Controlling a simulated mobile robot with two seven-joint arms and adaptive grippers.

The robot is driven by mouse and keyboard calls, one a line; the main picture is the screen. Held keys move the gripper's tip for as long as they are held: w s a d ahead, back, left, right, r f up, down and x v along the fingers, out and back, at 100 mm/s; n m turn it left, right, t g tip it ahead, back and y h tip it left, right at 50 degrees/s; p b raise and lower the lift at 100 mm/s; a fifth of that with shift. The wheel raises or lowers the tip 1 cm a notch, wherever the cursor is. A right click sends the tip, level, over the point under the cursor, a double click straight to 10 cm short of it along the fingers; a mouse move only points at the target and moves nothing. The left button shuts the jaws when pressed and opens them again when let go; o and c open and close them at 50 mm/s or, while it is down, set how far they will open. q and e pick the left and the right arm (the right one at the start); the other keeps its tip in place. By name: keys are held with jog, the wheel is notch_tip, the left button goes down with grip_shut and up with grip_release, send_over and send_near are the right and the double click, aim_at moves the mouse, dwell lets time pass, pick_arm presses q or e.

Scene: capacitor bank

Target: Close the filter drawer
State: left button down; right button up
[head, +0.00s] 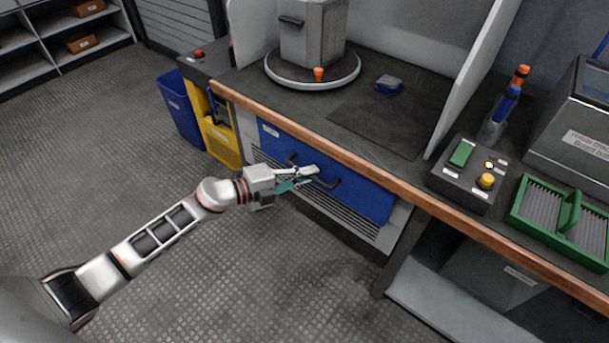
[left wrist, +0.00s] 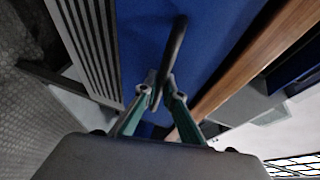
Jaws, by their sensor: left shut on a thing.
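The filter drawer (head: 355,188) has a blue front below the wooden bench edge, and it also fills the middle of the left wrist view (left wrist: 215,40). Its dark bar handle (head: 330,182) runs across the front and shows in the left wrist view (left wrist: 175,50). My left gripper (head: 310,172) is at the handle. In the left wrist view its two fingers (left wrist: 160,93) are on either side of the bar, shut on it. The front sits close under the bench edge, and I see no clear gap. The drawer's inside is hidden. My right gripper is out of view.
The wooden bench edge (head: 419,193) runs just above the drawer, and a grey louvred panel (head: 345,216) lies below it. The floor (head: 230,275) in front is clear.

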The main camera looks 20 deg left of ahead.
pick_arm(q)
jog(key=c, duration=2.4)
grip_release()
jog(key=shift+w+r, duration=0.15)
jog(key=shift+w, duration=0.05)
jog(key=shift+s, duration=0.1)
jog(key=v, duration=1.2)
